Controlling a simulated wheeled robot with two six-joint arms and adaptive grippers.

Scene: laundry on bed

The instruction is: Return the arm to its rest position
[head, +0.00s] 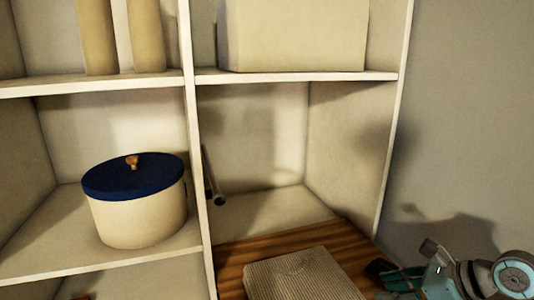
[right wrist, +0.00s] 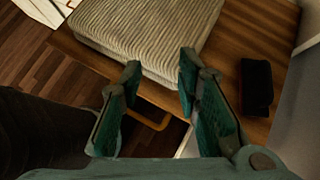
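My right arm comes in at the lower right of the head view, and its gripper (head: 402,280) is beside a wooden surface (head: 232,265). In the right wrist view this gripper (right wrist: 160,70) is open. Its two teal-padded fingers are apart with nothing between them. A folded ribbed beige cloth (right wrist: 150,32) lies on the wood just beyond the fingertips; it also shows in the head view (head: 303,277). My left gripper is not in view.
A white shelf unit (head: 194,150) fills the left and middle. It holds a round cream box with a blue lid (head: 138,212) and a large beige box (head: 295,35). A small dark object (right wrist: 256,85) lies right of the gripper. A bare grey wall (head: 470,120) stands at right.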

